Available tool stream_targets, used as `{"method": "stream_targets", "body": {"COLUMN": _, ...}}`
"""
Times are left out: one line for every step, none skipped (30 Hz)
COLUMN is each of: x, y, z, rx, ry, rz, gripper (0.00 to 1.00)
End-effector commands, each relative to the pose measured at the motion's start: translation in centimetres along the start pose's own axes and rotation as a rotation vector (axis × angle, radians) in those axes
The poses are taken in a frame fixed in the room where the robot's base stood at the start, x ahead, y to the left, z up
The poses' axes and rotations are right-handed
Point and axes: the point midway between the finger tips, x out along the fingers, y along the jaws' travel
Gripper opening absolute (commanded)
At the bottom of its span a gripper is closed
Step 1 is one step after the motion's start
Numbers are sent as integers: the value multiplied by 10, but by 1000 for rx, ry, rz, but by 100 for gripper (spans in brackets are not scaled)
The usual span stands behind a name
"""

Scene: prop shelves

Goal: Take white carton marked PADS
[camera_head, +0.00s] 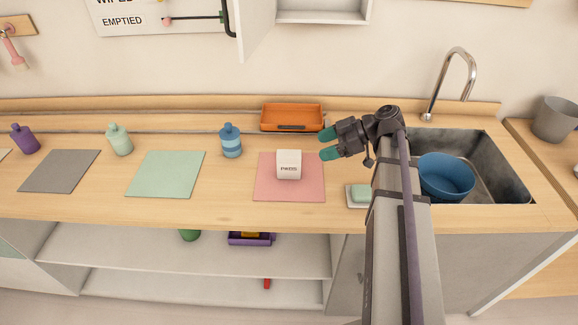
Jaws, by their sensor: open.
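The white carton marked PADS (289,166) stands upright on the pink mat (289,193) on the wooden counter. Its label faces me. My gripper (323,144) is open and empty, its green fingertips pointing left. In the picture it sits just right of the carton and a little above it, apart from it. How high the fingers are over the counter is hard to tell.
An orange tray (291,118) lies behind the mat. A striped blue bottle (231,142) stands left of it. A soap dish (359,196) sits right of the mat near the front edge. The sink holding a blue bowl (446,177) is at right. A green mat (166,174) lies bare at left.

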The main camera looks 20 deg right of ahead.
Motion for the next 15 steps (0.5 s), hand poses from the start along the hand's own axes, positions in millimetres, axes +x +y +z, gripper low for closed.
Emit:
{"method": "stream_targets", "body": {"x": 4, "y": 0, "z": 1, "rx": 1, "ry": -1, "rz": -1, "gripper": 67}}
{"method": "stream_targets", "body": {"x": 7, "y": 0, "z": 2, "rx": 1, "ry": -1, "rz": -1, "gripper": 67}}
{"method": "stream_targets", "body": {"x": 14, "y": 0, "z": 3, "rx": 1, "ry": -1, "rz": -2, "gripper": 67}}
{"method": "stream_targets", "body": {"x": 19, "y": -1, "z": 4, "rx": 0, "ry": -2, "rz": -2, "gripper": 67}}
{"method": "stream_targets", "body": {"x": 25, "y": -1, "z": 4, "rx": 0, "ry": -2, "rz": -3, "gripper": 67}}
{"method": "stream_targets", "body": {"x": 34, "y": -1, "z": 5, "rx": 0, "ry": -2, "rz": -3, "gripper": 67}}
{"method": "stream_targets", "body": {"x": 41, "y": -1, "z": 5, "rx": 1, "ry": -2, "rz": -3, "gripper": 67}}
{"method": "stream_targets", "body": {"x": 46, "y": -1, "z": 5, "rx": 2, "ry": -2, "rz": -3, "gripper": 67}}
{"method": "stream_targets", "body": {"x": 53, "y": -1, "z": 4, "rx": 2, "ry": -2, "rz": -3, "gripper": 67}}
{"method": "stream_targets", "body": {"x": 56, "y": -1, "z": 4, "rx": 2, "ry": -2, "rz": -2, "gripper": 67}}
{"method": "stream_targets", "body": {"x": 57, "y": 0, "z": 3, "rx": 2, "ry": -3, "rz": -1, "gripper": 67}}
{"method": "stream_targets", "body": {"x": 58, "y": 0, "z": 2, "rx": 3, "ry": -3, "rz": 0, "gripper": 67}}
{"method": "stream_targets", "body": {"x": 57, "y": 0, "z": 1, "rx": 3, "ry": -3, "rz": 0, "gripper": 67}}
{"method": "stream_targets", "body": {"x": 58, "y": 0, "z": 1, "rx": 3, "ry": -3, "rz": 0, "gripper": 67}}
{"method": "stream_targets", "body": {"x": 61, "y": 0, "z": 1, "rx": 3, "ry": -3, "rz": 0, "gripper": 67}}
